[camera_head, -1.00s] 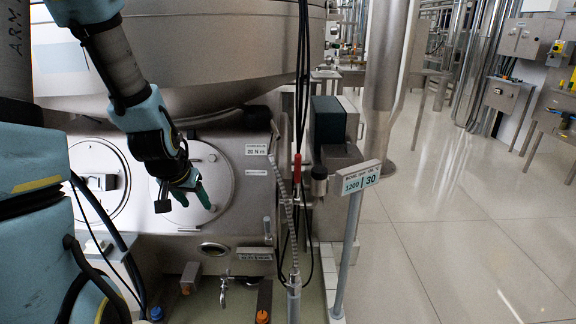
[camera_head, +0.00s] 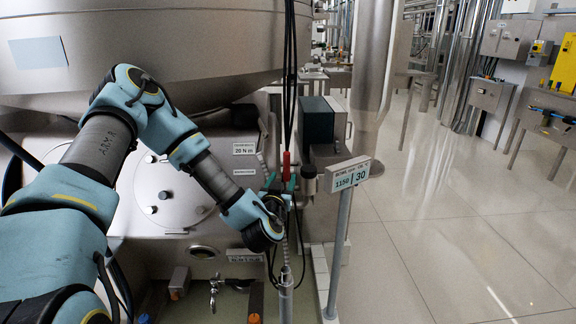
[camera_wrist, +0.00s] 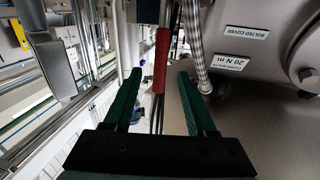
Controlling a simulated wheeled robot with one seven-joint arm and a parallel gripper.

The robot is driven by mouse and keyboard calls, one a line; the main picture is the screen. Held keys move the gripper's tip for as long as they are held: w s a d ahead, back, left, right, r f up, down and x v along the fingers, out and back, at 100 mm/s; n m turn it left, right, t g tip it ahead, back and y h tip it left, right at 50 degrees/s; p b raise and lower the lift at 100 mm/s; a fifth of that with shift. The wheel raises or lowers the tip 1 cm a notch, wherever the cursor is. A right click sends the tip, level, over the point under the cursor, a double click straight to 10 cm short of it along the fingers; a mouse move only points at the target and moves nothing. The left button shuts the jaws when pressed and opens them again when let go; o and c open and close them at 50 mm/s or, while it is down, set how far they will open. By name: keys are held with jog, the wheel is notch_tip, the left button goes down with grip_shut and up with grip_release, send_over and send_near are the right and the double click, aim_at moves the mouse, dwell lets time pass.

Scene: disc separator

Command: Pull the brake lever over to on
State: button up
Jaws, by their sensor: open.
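A red grip (camera_head: 286,160) stands upright among dark cables beside the machine; it may be the brake lever's handle, but I cannot tell for sure. It also shows in the wrist view (camera_wrist: 161,60), between my green fingertips, with a gap on each side. Whether the red grip lies fully within the jaws in depth is unclear. No on or off marking is readable.
A ribbed hose (camera_wrist: 194,45) runs close to the right finger. A sign on a post (camera_head: 348,173) reads 1150 | 30, right of my gripper. The steel machine (camera_head: 180,190) is left; the tiled floor at right is clear.

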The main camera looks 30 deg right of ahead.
aim_at(288, 163)
jog(key=shift+w+d+r, duration=0.15)
jog(key=shift+w+d, duration=0.1)
jog(key=shift+w, duration=0.1)
jog(key=p+x, duration=0.2)
jog(key=x, duration=0.8)
jog(key=shift+a, duration=0.1)
grip_shut()
dwell(1.0)
